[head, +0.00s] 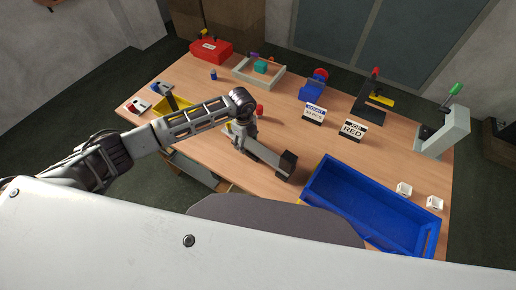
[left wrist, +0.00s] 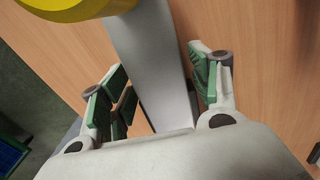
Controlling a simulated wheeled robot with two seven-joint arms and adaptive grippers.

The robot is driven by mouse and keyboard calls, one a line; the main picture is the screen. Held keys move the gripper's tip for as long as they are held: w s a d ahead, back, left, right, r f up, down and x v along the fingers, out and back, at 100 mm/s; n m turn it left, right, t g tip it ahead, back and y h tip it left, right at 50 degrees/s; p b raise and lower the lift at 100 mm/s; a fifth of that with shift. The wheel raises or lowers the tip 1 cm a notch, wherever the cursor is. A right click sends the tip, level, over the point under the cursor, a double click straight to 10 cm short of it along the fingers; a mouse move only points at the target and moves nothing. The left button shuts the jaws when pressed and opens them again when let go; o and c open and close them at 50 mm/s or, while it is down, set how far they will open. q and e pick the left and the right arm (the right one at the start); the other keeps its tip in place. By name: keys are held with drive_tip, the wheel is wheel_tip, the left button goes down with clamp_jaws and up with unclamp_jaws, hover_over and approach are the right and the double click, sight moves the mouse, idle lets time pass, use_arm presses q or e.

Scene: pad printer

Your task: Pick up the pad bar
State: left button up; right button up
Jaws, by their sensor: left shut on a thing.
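The pad bar, a long grey bar (head: 262,151) with a dark block at its right end, lies low over the front middle of the wooden table. My left gripper (head: 243,138) is at the bar's left end. In the left wrist view the grey bar (left wrist: 152,60) runs between the green-padded fingers of the left gripper (left wrist: 162,85), which is shut on it. I cannot tell whether the bar touches the table. My right gripper is not in view.
A large blue tray (head: 318,196) stands at the front right, near the bar's dark end. Two signs (head: 353,130) stand behind the bar. A yellow bin (head: 174,104) is beyond my left arm. A red box (head: 211,51) is at the back left. The table middle has clear room.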

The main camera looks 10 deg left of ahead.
use_arm(q)
drive_tip(key=shift+r, duration=0.1)
wheel_tip(320, 180, up, 8)
drive_tip(key=shift+r+b, duration=0.25)
drive_tip(key=shift+b, duration=0.2)
drive_tip(key=shift+r, duration=0.7)
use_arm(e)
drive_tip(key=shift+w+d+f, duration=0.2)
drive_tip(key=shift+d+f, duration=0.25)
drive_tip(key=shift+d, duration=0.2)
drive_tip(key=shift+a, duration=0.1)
